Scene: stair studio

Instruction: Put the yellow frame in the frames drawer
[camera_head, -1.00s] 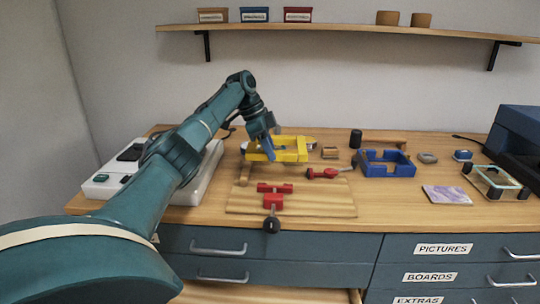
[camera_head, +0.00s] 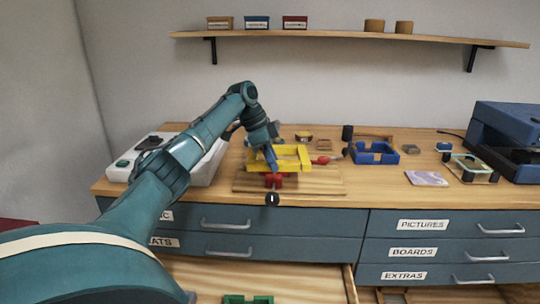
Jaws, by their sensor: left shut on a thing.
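The yellow frame (camera_head: 303,158) is held by my left gripper (camera_head: 272,168) over the wooden board on the workbench. The gripper is shut on the frame's left part. The frame covers much of the red clamp (camera_head: 274,181) on the board. Below the bench front, a wooden drawer (camera_head: 203,276) stands open at the bottom of the view, with part of a green frame (camera_head: 247,299) inside it. No label for this open drawer shows. My right gripper is not in view.
The wooden board (camera_head: 325,186) lies at the bench's front edge. A blue frame (camera_head: 373,154) and a patterned tile (camera_head: 427,178) lie to the right. A white device (camera_head: 200,165) stands at left. Drawers labelled PICTURES (camera_head: 423,225), BOARDS (camera_head: 413,252) and EXTRAS (camera_head: 404,275) are shut.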

